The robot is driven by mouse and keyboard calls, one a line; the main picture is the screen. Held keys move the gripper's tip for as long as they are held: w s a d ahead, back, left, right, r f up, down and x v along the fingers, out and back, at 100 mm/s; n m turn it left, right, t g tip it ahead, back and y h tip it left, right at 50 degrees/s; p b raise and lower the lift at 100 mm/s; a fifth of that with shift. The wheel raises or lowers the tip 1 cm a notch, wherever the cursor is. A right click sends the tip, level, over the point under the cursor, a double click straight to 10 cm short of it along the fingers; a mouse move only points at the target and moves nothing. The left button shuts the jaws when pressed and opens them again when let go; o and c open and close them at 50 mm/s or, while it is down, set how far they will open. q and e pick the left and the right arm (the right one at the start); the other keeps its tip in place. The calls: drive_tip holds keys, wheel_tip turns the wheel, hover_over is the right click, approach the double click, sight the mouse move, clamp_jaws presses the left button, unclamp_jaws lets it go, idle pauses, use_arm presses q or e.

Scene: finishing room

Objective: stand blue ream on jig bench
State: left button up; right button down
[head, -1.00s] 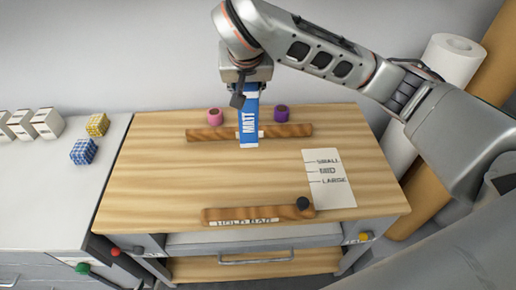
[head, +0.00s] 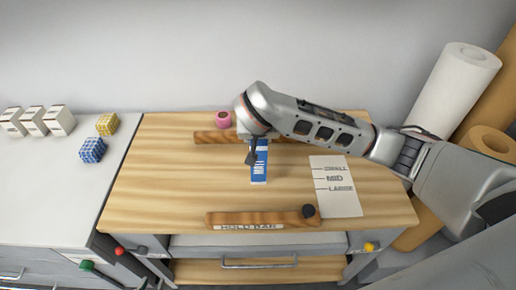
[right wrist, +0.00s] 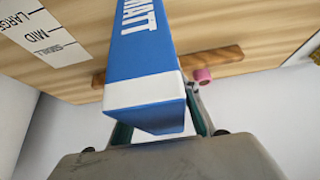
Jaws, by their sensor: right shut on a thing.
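The blue ream (head: 260,166), blue with white lettering and white ends, is held over the middle of the jig bench (head: 150,180), in front of the back wooden bar (head: 212,138). My right gripper (head: 254,152) is shut on the blue ream, its arm coming in from the right. In the right wrist view the ream (right wrist: 140,45) stretches away between the fingers (right wrist: 160,125), towards the bench top. I cannot tell whether its far end touches the bench. My left gripper is not in view.
A front bar labelled HOLD BAR (head: 260,217) has a dark knob (head: 309,211). A size card (head: 338,200) lies at right. A pink roll (head: 223,119) stands behind the back bar. Small boxes (head: 92,150) sit on the left counter. Paper rolls (head: 450,90) stand at right.

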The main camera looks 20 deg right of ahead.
drive_tip(key=shift+f, duration=2.3)
drive_tip(key=shift+w+f, duration=0.1)
drive_tip(key=shift+f, duration=0.1)
drive_tip(key=c, duration=1.6)
unclamp_jaws()
drive_tip(key=shift+f, duration=0.1)
drive_tip(key=shift+o, duration=0.5)
